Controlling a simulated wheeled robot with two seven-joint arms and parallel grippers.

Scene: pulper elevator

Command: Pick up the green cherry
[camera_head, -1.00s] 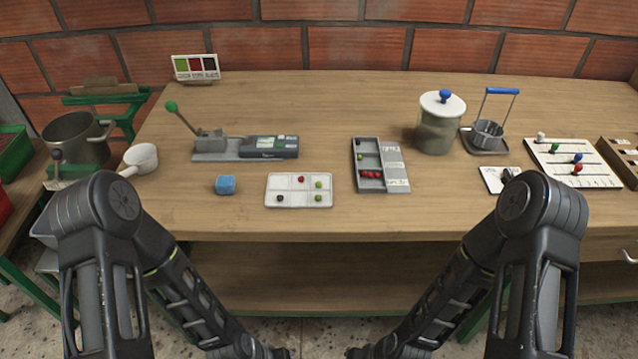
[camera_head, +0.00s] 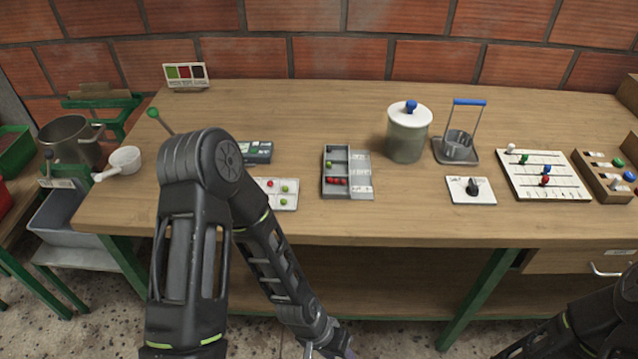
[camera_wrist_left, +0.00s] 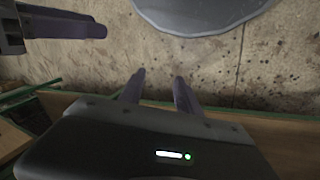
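Two green cherries (camera_head: 285,188) lie in the right part of a white tray (camera_head: 293,208) near the table's front edge. A red cherry (camera_head: 270,184) is beside them. My left arm hides the tray's left part. Another green cherry (camera_head: 329,164) lies in a grey compartment box (camera_head: 326,186) with red cherries. My left gripper (camera_wrist_left: 159,76) is open and empty in the left wrist view, over the floor, low in front of the table and away from the cherries. At the upper left of that view is a dark gripper part (camera_wrist_left: 75,26), probably my right gripper; its opening is unclear.
A lidded jar (camera_head: 407,140), a metal holder with a blue handle (camera_head: 458,148), a knob plate (camera_head: 458,194) and a peg board (camera_head: 540,190) stand to the right. A white scoop (camera_head: 124,161) is at the left. The table's front edge is between my arms and the tray.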

